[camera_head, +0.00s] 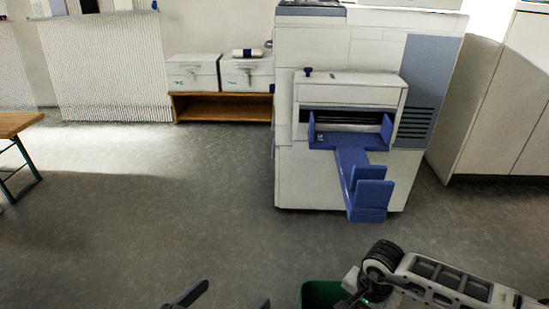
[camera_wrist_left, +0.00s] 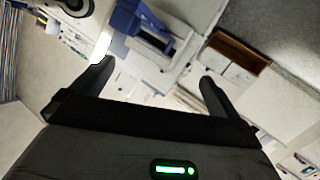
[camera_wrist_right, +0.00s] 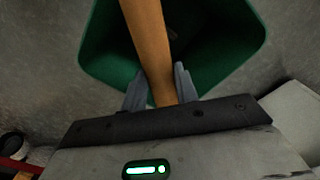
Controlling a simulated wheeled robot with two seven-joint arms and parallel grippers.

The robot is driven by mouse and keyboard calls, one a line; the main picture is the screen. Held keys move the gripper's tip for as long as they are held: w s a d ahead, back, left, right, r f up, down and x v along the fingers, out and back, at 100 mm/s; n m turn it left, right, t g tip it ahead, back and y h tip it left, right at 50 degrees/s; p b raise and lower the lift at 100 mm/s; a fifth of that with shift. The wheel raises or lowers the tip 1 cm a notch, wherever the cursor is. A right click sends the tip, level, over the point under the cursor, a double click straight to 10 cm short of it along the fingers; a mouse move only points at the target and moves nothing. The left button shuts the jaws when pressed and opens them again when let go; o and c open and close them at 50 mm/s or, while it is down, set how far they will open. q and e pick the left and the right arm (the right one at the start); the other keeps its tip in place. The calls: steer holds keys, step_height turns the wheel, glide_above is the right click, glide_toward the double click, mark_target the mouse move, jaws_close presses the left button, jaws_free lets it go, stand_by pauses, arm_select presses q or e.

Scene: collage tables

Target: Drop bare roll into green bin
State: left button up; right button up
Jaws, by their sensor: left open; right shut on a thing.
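The bare roll (camera_wrist_right: 148,40) is a plain brown tube. My right gripper (camera_wrist_right: 160,88) is shut on it in the right wrist view. The roll extends from the fingers across the mouth of the green bin (camera_wrist_right: 100,48), so it overlaps the opening; its far end is cut off by the frame. The bin also shows at the bottom of the head view (camera_head: 318,292), partly behind my right arm, where the roll is hidden. My left gripper (camera_head: 225,298) is open and empty at the bottom edge, left of the bin. It also shows in the left wrist view (camera_wrist_left: 155,73).
A large white printer (camera_head: 345,60) with a blue tray (camera_head: 358,170) stands ahead. White boxes (camera_head: 192,72) sit on a low wooden shelf (camera_head: 225,108) to its left. A wooden table (camera_head: 15,124) is at far left and a cabinet (camera_head: 495,100) at right. The middle floor is clear.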

steer(key=o, duration=1)
steer(key=shift+o, duration=0.2)
arm_select(q)
steer(key=shift+r, duration=0.1)
arm_select(e)
steer(key=shift+r, duration=0.15)
steer(key=shift+r, duration=0.3)
step_height(320, 180, up, 5)
steer(key=shift+r+p, duration=0.15)
steer(key=shift+p, duration=1.05)
arm_select(q)
steer(key=shift+a+f+g+y+p, duration=0.4)
steer(key=shift+f+g+p, duration=0.05)
steer(key=shift+f+p, duration=0.2)
steer(key=shift+a+f+g+y+p, duration=0.45)
steer(key=shift+f+p, duration=0.1)
steer(key=shift+f, duration=0.1)
arm_select(e)
step_height(320, 180, up, 10)
arm_select(q)
steer(key=shift+d+m, duration=0.1)
steer(key=shift+m, duration=0.2)
